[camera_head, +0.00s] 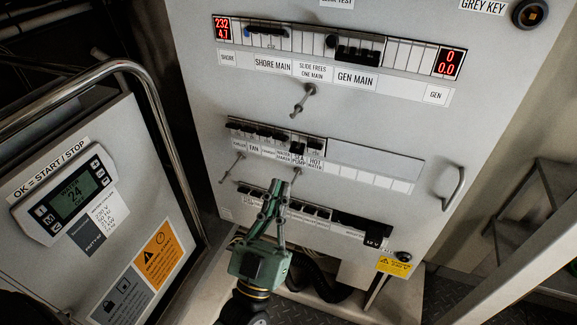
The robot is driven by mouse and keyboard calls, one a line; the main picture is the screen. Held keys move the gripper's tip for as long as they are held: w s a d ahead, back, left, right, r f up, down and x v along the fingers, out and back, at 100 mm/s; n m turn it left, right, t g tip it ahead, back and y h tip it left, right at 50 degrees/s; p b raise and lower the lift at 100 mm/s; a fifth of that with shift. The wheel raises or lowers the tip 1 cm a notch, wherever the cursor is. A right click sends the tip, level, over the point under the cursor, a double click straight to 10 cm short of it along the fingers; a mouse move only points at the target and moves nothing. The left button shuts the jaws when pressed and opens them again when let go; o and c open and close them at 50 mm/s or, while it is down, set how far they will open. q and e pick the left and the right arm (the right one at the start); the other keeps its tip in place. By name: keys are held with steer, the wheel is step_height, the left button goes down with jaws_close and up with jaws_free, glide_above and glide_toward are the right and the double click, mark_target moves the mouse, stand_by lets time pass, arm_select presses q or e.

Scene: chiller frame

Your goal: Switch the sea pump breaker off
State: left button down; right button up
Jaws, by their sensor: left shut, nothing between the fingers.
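The sea pump breaker (297,148) is a small dark switch in the middle breaker row of the grey panel, above the label reading SEA PUMP (298,159). Its lever position is too small to tell. My left gripper (278,184) is shut and empty, pointing up the panel. Its fingertips show a little below and left of the sea pump label, in front of the lower breaker row. I cannot tell whether they touch the panel. The gripper hides part of that lower row. My right gripper is not in view.
Metal knobs stick out of the panel at a toggle below the top row (304,99) and left of my gripper (231,167). A handle (451,189) is at the right edge. A metal rail (160,120) and control box (72,195) stand at left.

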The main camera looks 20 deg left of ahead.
arm_select(q)
steer(key=v, duration=0.4)
steer(key=shift+s+f, duration=0.25)
steer(key=shift+f, duration=0.05)
steer(key=w+d+f+m+g+h, duration=0.1)
steer(key=w+f+m+g, duration=0.15)
steer(key=f, duration=0.65)
steer(key=w+d+f+m+g+h, duration=0.15)
steer(key=f+g, duration=0.25)
steer(key=f, duration=0.6)
steer(key=s+a+f+g, duration=0.1)
steer(key=s+f+g, duration=0.25)
steer(key=f, duration=0.85)
steer(key=s+a+f+g, duration=0.1)
steer(key=s+f+g, duration=0.25)
steer(key=f, duration=0.85)
steer(key=s+a+f+g+y, duration=0.1)
steer(key=s+a+f+g, duration=0.2)
steer(key=s+f, duration=0.3)
steer(key=s+a+f+n+g+y, duration=0.1)
steer(key=s+f+g, duration=0.3)
steer(key=s, duration=0.9)
steer(key=s+a+f+g+y+p, duration=0.1)
steer(key=s+a+f+g, duration=0.3)
steer(key=s+f, duration=0.5)
steer(key=shift+s+a+f+n, duration=0.2)
steer(key=shift+a+f+n, duration=0.2)
steer(key=shift+f, duration=0.35)
